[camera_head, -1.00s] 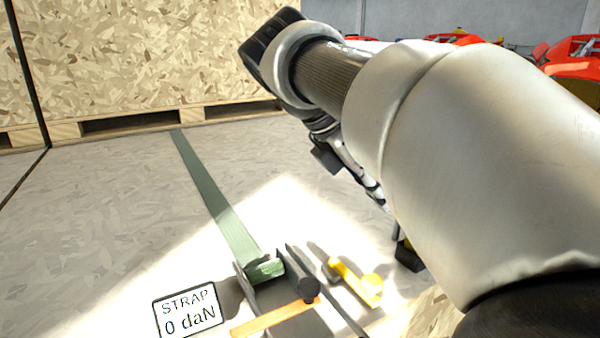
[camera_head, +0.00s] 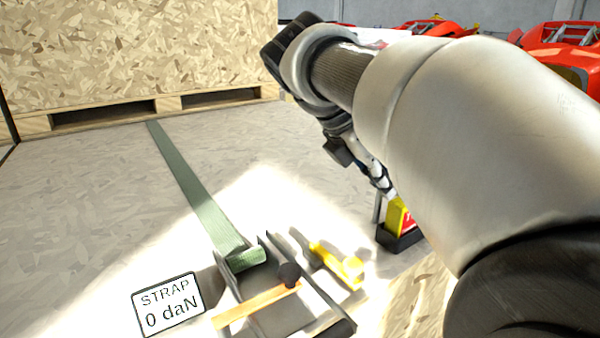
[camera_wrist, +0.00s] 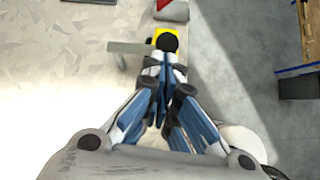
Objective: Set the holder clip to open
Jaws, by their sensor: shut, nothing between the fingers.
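My gripper (camera_wrist: 164,75) is shut and empty, its blue-padded fingers together in the wrist view. Just beyond the fingertips is a black round knob (camera_wrist: 167,41) on a yellow part, with a grey bar (camera_wrist: 127,48) reaching left from it. I cannot tell whether the fingers touch the knob. In the head view a yellow piece with a red label (camera_head: 399,218) stands in a black base, partly hidden by my arm. My gripper (camera_head: 388,190) is just above and left of it there. I cannot tell which part is the holder clip or how it is set.
A sign (camera_head: 167,305) reads "STRAP 0 daN". A wooden crate (camera_head: 140,50) stands behind; red nosecones (camera_head: 570,55) are back right.

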